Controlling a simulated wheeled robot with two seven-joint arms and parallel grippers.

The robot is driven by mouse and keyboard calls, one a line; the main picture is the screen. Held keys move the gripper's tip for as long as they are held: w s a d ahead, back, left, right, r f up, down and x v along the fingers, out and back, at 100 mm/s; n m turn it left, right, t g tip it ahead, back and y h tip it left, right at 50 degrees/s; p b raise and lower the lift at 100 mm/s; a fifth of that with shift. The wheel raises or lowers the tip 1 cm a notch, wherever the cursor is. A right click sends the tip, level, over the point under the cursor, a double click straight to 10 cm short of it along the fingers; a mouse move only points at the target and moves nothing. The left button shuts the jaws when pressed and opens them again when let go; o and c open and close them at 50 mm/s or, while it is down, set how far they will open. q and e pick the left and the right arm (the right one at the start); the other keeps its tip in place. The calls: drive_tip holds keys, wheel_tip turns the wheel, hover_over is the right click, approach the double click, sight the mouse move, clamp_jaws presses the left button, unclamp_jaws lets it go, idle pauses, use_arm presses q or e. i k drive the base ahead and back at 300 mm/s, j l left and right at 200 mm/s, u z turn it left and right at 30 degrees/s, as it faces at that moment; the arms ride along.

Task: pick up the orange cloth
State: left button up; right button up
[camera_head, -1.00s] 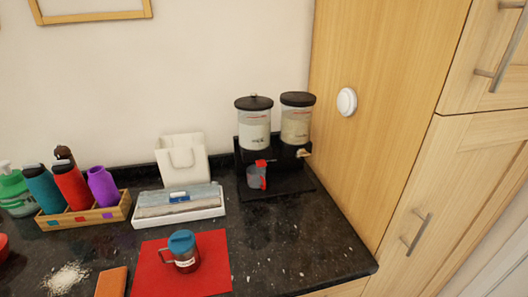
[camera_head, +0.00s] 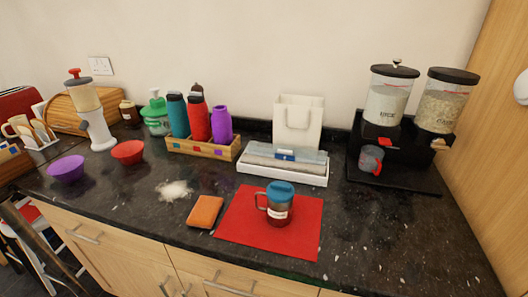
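The orange cloth (camera_head: 205,211) lies folded and flat on the dark granite counter, close to its front edge. It is just left of a red mat (camera_head: 240,232) and apart from it. A small pile of white grains (camera_head: 173,190) lies behind and to the left of the cloth. Neither of my grippers shows in the head view.
A glass mug with a blue lid (camera_head: 279,207) stands on the red mat. Behind are a wooden bottle crate (camera_head: 195,147), a white tray (camera_head: 282,174) and dispensers (camera_head: 391,94). Purple (camera_head: 68,168) and red (camera_head: 128,152) bowls stand left.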

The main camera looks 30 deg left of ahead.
sight(205, 213)
drive_tip(key=u, duration=1.35)
